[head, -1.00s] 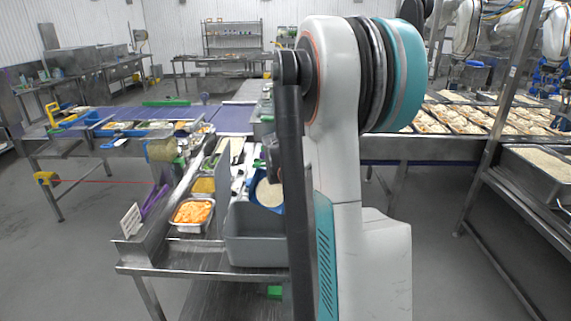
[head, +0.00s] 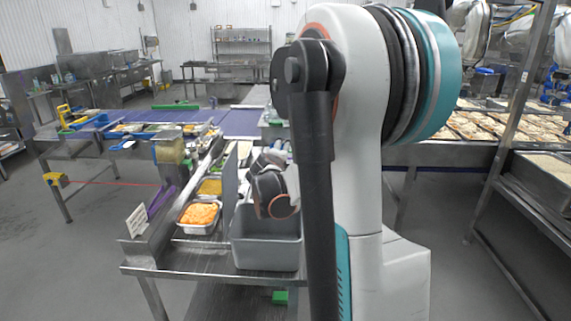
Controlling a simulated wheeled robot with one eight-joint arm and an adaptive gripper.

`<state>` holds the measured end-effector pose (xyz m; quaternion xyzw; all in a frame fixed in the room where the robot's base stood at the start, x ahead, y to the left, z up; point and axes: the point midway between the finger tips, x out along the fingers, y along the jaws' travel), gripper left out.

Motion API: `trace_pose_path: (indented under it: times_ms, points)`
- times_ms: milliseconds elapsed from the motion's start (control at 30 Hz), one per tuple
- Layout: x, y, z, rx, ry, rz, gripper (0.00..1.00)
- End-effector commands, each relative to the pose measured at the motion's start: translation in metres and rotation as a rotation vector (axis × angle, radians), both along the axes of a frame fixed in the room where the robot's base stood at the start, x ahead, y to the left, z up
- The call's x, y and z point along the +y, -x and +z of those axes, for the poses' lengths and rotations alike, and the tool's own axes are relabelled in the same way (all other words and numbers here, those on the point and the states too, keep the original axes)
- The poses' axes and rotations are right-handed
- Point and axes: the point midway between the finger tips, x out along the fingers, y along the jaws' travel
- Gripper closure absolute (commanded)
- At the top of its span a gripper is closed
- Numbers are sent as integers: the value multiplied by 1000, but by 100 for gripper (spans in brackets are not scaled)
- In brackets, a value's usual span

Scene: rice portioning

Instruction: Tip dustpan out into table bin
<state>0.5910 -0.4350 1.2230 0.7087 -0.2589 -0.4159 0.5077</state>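The grey table bin (head: 266,255) stands at the near end of the metal table, open at the top. The part of its inside that I can see looks empty. A dark wrist part of my arm with an orange ring hangs at the bin's back edge. My gripper's fingers are not visible, hidden behind my arm. I cannot make out the dustpan now, so I cannot tell whether it is held.
A metal tray of orange food (head: 199,214) sits left of the bin, with a yellow-filled tray (head: 210,187) behind it. An upright divider (head: 229,178) rises beside them. My arm blocks the right side.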

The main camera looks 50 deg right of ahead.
Motion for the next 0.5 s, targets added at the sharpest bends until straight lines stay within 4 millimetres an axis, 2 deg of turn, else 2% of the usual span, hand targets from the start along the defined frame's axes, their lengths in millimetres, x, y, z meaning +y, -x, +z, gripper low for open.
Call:
trace_pose_path:
  times_ms: [500]
  points:
    - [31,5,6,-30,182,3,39]
